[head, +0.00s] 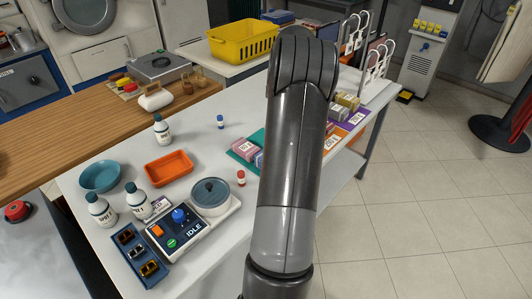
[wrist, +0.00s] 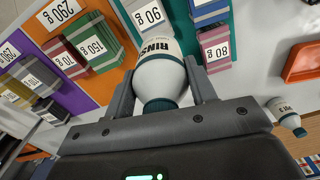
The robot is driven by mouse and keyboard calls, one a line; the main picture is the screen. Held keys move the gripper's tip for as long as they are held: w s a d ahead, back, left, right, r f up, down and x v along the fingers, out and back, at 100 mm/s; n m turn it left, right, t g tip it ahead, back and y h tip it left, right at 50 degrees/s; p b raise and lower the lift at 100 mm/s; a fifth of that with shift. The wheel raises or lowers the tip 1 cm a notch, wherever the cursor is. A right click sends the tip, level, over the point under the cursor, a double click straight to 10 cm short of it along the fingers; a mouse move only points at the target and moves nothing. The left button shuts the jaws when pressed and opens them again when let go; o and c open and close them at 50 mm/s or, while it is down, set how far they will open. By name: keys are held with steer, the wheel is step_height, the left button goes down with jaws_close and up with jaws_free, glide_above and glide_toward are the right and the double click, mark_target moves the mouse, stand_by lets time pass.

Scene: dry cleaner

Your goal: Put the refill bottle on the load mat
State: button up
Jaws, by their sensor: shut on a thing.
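My gripper (wrist: 160,64) is shut on a white bottle (wrist: 158,78) with a dark teal cap, in the wrist view. Its upside-down label begins "RINS"; whether this is the refill bottle I cannot tell for sure. The cap points towards my palm. Below and behind the bottle lie coloured mats: teal (wrist: 218,75), orange (wrist: 80,25) and purple (wrist: 122,27), bearing weight-marked blocks. Which, if any, is the load mat I cannot tell. In the head view my arm hides the gripper and the held bottle.
More white bottles stand on the table, one by the wooden counter (head: 162,133) and two (head: 102,212) (head: 136,203) near a teal bowl (head: 100,176). An orange tray (head: 168,168), a control unit with a round pan (head: 211,197) and small red-capped (head: 241,178) and blue-capped (head: 220,122) vials are nearby.

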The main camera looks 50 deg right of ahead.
steer(key=shift+s+d, duration=0.15)
steer(key=shift+d, duration=0.5)
steer(key=shift+w+d+f, duration=0.1)
steer(key=shift+w+f, duration=0.1)
steer(key=shift+w+a+f, duration=0.55)
steer(key=shift+w+f, duration=1.2)
steer(key=shift+w+a+f, duration=0.5)
steer(key=shift+w+f, duration=1.2)
steer(key=shift+f, duration=0.05)
steer(key=shift+w+a+f, duration=0.55)
steer(key=shift+w+f, duration=1.2)
steer(key=shift+f, duration=0.15)
steer(key=o, duration=1.1)
steer(key=shift+o, duration=0.2)
